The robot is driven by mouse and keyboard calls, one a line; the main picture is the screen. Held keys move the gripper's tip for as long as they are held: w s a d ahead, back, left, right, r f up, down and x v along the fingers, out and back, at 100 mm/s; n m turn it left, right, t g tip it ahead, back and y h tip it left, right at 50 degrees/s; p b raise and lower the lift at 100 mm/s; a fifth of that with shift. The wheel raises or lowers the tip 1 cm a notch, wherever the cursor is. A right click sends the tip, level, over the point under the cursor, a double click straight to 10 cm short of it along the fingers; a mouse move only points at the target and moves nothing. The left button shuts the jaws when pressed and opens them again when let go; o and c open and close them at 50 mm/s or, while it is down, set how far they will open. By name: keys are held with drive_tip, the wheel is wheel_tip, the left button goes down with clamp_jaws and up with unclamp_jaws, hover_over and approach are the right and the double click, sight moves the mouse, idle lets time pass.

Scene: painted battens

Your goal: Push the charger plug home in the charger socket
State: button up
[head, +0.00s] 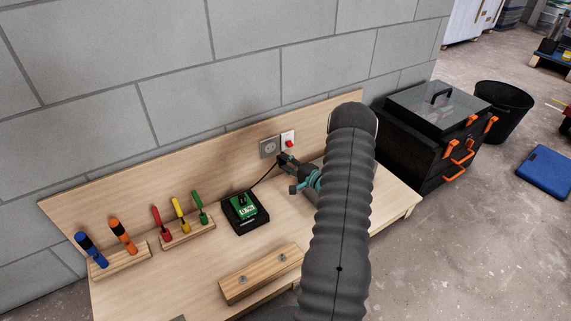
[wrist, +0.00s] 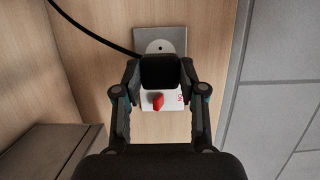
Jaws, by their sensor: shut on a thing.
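The charger socket (head: 269,147) is a grey plate on the upright wooden back board. In the wrist view the socket plate (wrist: 174,39) shows at the top, its lower part hidden. My gripper (head: 288,173) is shut on the black charger plug (head: 284,158), in front of the board and a little below and right of the socket. In the wrist view the plug (wrist: 160,71) sits between the fingertips and overlaps the lower edge of the socket plate. The plug's front face and any gap to the socket are hidden there.
A white switch plate with a red knob (head: 290,143) is right beside the socket. A black cable runs to the green and black charger (head: 245,211). Racked tools (head: 180,216) and a wooden block (head: 261,273) are on the bench. A black toolbox (head: 425,130) stands right.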

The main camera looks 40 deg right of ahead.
sight(269, 148)
drive_tip(key=shift+w, duration=0.1)
drive_tip(key=shift+w, duration=2.8)
drive_tip(key=shift+d, duration=0.1)
drive_tip(key=shift+b, duration=1.35)
drive_tip(key=shift+w, duration=0.5)
idle(0.7)
drive_tip(key=o, duration=1.1)
drive_tip(key=shift+o, duration=0.2)
drive_tip(key=v, duration=1.2)
